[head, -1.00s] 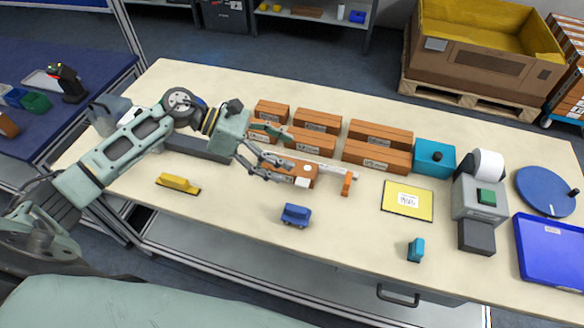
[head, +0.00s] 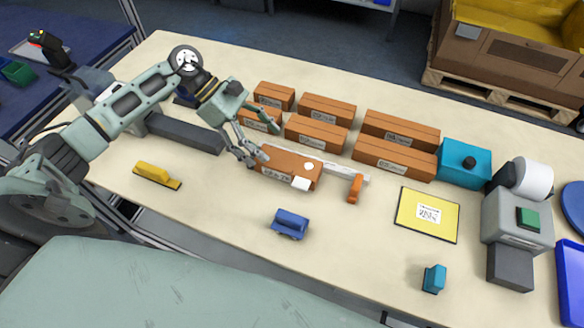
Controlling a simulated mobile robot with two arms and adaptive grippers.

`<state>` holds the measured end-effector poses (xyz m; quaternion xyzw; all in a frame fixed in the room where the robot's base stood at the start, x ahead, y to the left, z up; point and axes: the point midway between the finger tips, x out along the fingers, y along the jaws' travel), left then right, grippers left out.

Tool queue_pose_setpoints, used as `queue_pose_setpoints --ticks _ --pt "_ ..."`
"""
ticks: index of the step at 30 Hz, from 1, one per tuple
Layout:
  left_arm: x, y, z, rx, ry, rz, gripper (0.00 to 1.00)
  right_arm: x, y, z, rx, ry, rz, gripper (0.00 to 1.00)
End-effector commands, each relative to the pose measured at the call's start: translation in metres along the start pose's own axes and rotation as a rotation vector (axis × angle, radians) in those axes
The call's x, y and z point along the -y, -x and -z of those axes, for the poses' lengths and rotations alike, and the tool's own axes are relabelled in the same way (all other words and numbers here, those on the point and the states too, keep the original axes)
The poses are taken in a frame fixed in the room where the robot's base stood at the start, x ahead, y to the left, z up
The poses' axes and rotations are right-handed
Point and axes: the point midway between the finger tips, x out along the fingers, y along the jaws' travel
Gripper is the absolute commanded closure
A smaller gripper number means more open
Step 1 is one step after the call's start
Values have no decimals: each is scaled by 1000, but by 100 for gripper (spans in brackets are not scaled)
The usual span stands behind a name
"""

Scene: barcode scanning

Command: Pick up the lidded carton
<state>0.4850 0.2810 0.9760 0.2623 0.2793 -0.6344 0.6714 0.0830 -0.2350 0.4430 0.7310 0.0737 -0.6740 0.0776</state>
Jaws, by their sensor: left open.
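An orange-brown carton (head: 283,164) with a round white spot on top and a white patch at its front right corner lies in the middle of the table. I take it for the lidded carton. A white bar with an orange end piece (head: 355,188) lies against its back right side. My left gripper (head: 264,142) is open, its fingers spread above and beside the carton's left end. The lower fingers look close to that end; I cannot tell whether they touch it. My right gripper is not in view.
Several orange-brown cartons (head: 393,161) stand in rows behind. A teal box with a black knob (head: 465,163), a label printer (head: 517,218) and a yellow pad (head: 427,215) are at right. A blue block (head: 290,222) and a yellow block (head: 157,175) lie in front, with clear tabletop between.

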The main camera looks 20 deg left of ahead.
Motion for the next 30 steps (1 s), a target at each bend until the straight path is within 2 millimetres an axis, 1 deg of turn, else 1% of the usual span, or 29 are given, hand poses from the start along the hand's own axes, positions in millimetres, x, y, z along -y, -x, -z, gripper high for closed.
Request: queue_pose_setpoints --ticks 1,8,11,15,19,22,27,28,30 --pt "0 -4 1 2 0 2 29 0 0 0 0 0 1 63" --pt "0 -26 -2 3 0 2 29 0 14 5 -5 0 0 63" --pt "-1 -36 -2 4 3 3 29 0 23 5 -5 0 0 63" --pt "-3 -56 -1 4 4 3 29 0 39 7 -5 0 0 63" --pt "-3 -73 1 3 1 2 29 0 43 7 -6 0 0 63" --pt "-3 -78 3 1 0 1 29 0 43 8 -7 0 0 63" --pt "-3 -78 4 0 0 1 29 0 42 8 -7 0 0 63" --pt "-3 -78 4 0 0 1 30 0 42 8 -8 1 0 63" --pt "-3 -78 4 0 0 1 36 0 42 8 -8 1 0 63"
